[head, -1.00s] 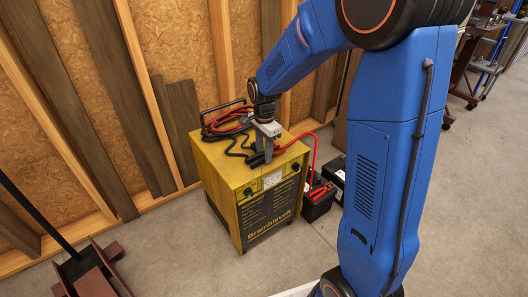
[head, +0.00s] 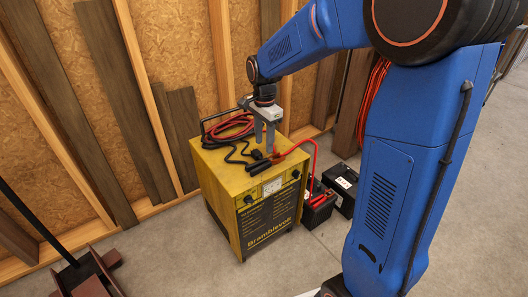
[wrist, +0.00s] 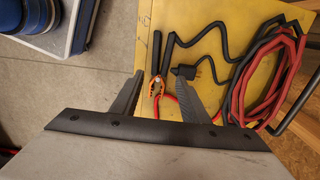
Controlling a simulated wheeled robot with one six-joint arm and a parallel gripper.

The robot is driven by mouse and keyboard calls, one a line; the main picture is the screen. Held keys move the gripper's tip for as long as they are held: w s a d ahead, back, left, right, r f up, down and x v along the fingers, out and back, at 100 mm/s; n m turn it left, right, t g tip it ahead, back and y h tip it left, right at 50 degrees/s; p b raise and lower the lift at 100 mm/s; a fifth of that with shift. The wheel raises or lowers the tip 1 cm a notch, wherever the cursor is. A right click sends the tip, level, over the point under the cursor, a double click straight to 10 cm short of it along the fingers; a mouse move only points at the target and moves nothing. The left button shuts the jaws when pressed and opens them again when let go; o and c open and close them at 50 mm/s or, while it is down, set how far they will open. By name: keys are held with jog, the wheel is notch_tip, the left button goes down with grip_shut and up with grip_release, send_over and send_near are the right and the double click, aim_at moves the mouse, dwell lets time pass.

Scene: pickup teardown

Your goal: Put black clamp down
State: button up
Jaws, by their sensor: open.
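The black clamp (head: 262,164) lies on top of the yellow charger (head: 215,162), near its front edge. In the wrist view the clamp (wrist: 155,58) shows two black handles and copper-coloured jaws, lying on the yellow top. My gripper (head: 265,144) is open and empty, pointing down just above and behind the clamp in the head view. In the wrist view the clamp lies between the two spread fingers of my gripper (wrist: 157,78) in the picture. I cannot tell the exact gap between fingertips and clamp.
Coiled red and black cables (head: 230,128) lie at the back of the charger top, by its handle. A red cable (head: 314,152) arches down to a black battery (head: 318,212). Another dark battery (head: 341,182) stands behind. Wooden wall framing (head: 170,150) is close behind.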

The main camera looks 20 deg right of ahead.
jog(key=s+d+r+n+t, duration=0.1)
jog(key=s+d+r+n, duration=0.15)
jog(key=s+r, duration=0.35)
jog(key=s+d+r+n+t, duration=0.15)
jog(key=s+r+n, duration=0.25)
jog(key=s, duration=0.4)
jog(key=s+d+f+n+t, duration=0.2)
jog(key=s+n, duration=0.6)
jog(key=s, duration=0.8)
jog(key=shift+s+d+f, duration=0.2)
jog(key=shift+d+f, duration=0.05)
jog(key=shift+d, duration=0.1)
